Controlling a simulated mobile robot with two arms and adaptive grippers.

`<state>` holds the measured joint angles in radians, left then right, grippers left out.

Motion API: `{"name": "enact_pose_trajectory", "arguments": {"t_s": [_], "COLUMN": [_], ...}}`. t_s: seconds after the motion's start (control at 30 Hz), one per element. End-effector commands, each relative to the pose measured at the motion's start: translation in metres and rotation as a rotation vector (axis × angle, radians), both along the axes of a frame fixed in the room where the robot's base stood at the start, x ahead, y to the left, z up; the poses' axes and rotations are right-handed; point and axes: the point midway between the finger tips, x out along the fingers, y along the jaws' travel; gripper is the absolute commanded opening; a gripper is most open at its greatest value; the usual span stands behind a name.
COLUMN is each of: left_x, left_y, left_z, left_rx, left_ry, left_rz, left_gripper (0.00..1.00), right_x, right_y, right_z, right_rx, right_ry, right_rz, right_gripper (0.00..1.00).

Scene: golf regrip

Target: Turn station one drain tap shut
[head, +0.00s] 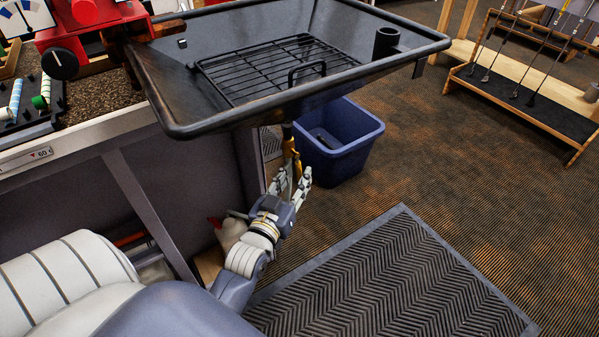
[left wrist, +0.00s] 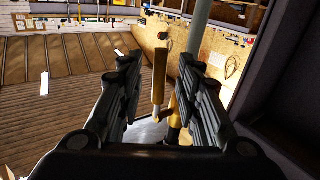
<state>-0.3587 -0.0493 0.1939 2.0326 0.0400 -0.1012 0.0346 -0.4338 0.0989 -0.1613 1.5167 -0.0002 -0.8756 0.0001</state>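The station one drain tap (head: 290,153) is a brass fitting under the black drain tray (head: 185,92). In the left wrist view, its brass lever (left wrist: 159,85) stands roughly upright in the picture. My left gripper (head: 289,180) is just below the tap. In the left wrist view its two dark fingers (left wrist: 157,80) are spread either side of the lever, with visible gaps, so it is open. The lower tap is partly hidden by the gripper. My right gripper is in neither view.
A blue bin (head: 358,152) stands on the floor just beyond the gripper. The workbench edge (head: 80,140) and its leg are left of my arm. A ridged floor mat (head: 390,280) lies in front. A wooden club rack (head: 525,85) stands at the far right.

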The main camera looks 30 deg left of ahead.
Motion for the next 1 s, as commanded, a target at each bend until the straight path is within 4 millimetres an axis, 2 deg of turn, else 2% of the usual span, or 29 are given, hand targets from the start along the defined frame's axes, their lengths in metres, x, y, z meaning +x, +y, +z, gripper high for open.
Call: {"name": "enact_pose_trajectory", "arguments": {"t_s": [0.2, 0.53, 0.57, 0.7, 1.0], "left_x": [0.020, 0.023, 0.023, 0.023, 0.023], "left_y": [0.004, 0.005, 0.005, 0.005, 0.005], "left_z": [0.000, 0.000, 0.000, 0.000, 0.000], "left_rx": [0.001, 0.001, 0.001, 0.000, 0.000], "left_ry": [-0.001, 0.000, 0.000, 0.000, -0.004], "left_rz": [0.000, 0.000, 0.000, 0.000, -0.001], "left_gripper": [0.32, 0.32, 0.30, 0.00, 0.00], "right_x": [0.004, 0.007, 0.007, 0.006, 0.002], "right_y": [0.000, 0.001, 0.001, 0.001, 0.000], "right_z": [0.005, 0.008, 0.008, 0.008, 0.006], "right_rx": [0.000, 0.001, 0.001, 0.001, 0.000], "right_ry": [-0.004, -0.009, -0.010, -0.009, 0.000], "right_rz": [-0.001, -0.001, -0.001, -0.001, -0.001], "right_gripper": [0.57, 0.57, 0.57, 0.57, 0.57]}}
